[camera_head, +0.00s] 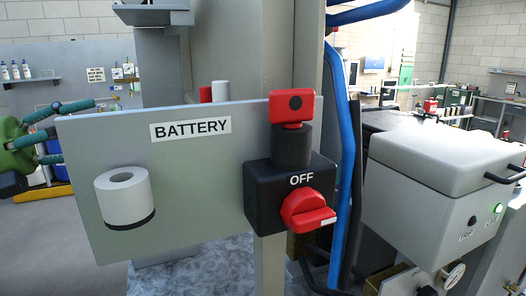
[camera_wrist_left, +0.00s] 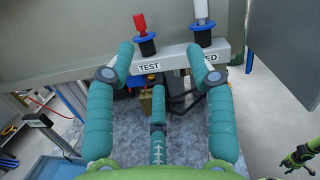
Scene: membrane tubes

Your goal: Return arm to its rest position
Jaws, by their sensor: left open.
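My left gripper (camera_head: 70,132) is at the left edge of the head view, beside the BATTERY panel, with its teal fingers spread and nothing between them. In the left wrist view my left gripper (camera_wrist_left: 160,65) is open and empty. Beyond its fingertips, a red tube (camera_wrist_left: 140,22) stands in a blue-collared socket labelled TEST. A white tube (camera_wrist_left: 201,10) stands in another socket, its label partly hidden by a finger. Red (camera_head: 205,94) and white (camera_head: 220,91) tops show behind the panel in the head view.
The grey BATTERY panel (camera_head: 200,190) carries a white ring-shaped cylinder (camera_head: 125,196) and a black switch box (camera_head: 262,195) with a red knob marked OFF. A white lidded machine (camera_head: 425,190) stands at right. Open floor (camera_head: 50,240) lies at lower left.

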